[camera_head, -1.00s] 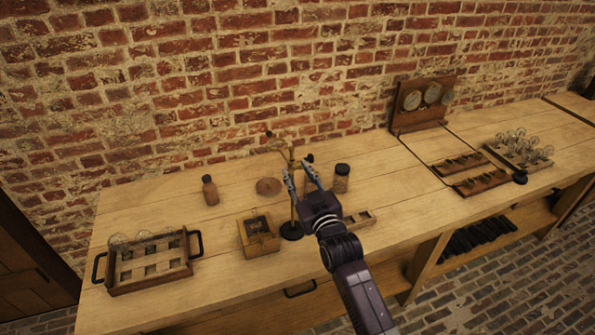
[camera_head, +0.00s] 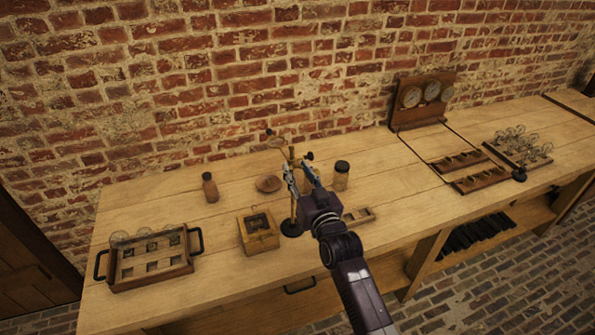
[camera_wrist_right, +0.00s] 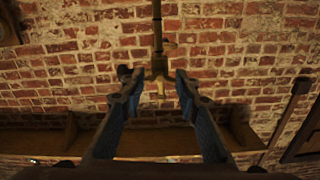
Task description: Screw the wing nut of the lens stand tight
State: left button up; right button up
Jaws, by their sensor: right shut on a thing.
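The lens stand is a thin brass post (camera_head: 292,157) on a dark round base (camera_head: 291,229), standing upright on the bench. A ring-shaped lens holder reaches left from its top, and a small dark knob (camera_head: 309,156) is on its right. My right gripper (camera_head: 298,172) is at the upper post, with a finger on either side. In the right wrist view the post hangs between the fingertips (camera_wrist_right: 157,76), which are shut on a small brass part there, the wing nut. Its details are dark and partly hidden. My left gripper is out of view.
A small wooden box (camera_head: 258,242) stands just left of the base, with a handled jar crate (camera_head: 150,281) farther left. A brown bottle (camera_head: 210,190) and round disc (camera_head: 268,183) are behind; a dark-lidded jar (camera_head: 341,180) is close right.

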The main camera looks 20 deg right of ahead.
jog(key=o, duration=1.2)
jog(key=shift+c, duration=0.2)
jog(key=s, duration=1.2)
jog(key=shift+d, duration=0.2)
jog(key=shift+f, duration=0.1)
